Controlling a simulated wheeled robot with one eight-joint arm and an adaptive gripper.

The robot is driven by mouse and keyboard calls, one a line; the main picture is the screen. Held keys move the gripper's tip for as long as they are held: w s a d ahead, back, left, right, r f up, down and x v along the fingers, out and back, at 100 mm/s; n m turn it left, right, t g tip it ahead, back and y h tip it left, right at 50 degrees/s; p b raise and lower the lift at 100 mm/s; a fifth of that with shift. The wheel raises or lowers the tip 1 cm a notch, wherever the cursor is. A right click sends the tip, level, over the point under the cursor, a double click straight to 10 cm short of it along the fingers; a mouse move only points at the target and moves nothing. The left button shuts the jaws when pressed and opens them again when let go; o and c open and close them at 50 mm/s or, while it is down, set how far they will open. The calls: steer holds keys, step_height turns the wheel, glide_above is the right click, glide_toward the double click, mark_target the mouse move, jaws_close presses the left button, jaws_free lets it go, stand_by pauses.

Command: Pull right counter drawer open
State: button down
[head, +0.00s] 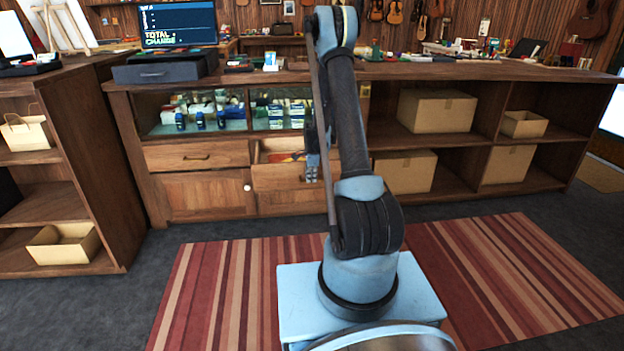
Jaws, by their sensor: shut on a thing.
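The right counter drawer (282,178) is in the wooden counter, below the glass display section. It stands partly open, with its front pulled out and some coloured items showing inside. My gripper (312,174) is at the drawer front, shut on its handle. The handle itself is mostly hidden by the gripper and my arm. My arm also covers the right part of the drawer.
A closed left drawer (196,156) with a dark handle is beside it, above a cabinet door (203,195). Cardboard boxes (436,109) fill shelves on the right. A wooden shelf unit (88,190) stands at the left. A striped rug (222,290) covers the open floor before the counter.

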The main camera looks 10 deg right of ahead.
steer(key=c, duration=1.7)
jaws_free()
steer(key=shift+d+f, duration=0.25)
steer(key=shift+d, duration=0.2)
steer(key=shift+d+r, duration=0.1)
steer(key=shift+s+r, duration=0.35)
steer(key=shift+r, duration=1.6)
steer(key=shift+s+r, duration=0.35)
steer(key=shift+r, duration=1.6)
steer(key=shift+s+r, duration=0.35)
steer(key=shift+r, duration=1.6)
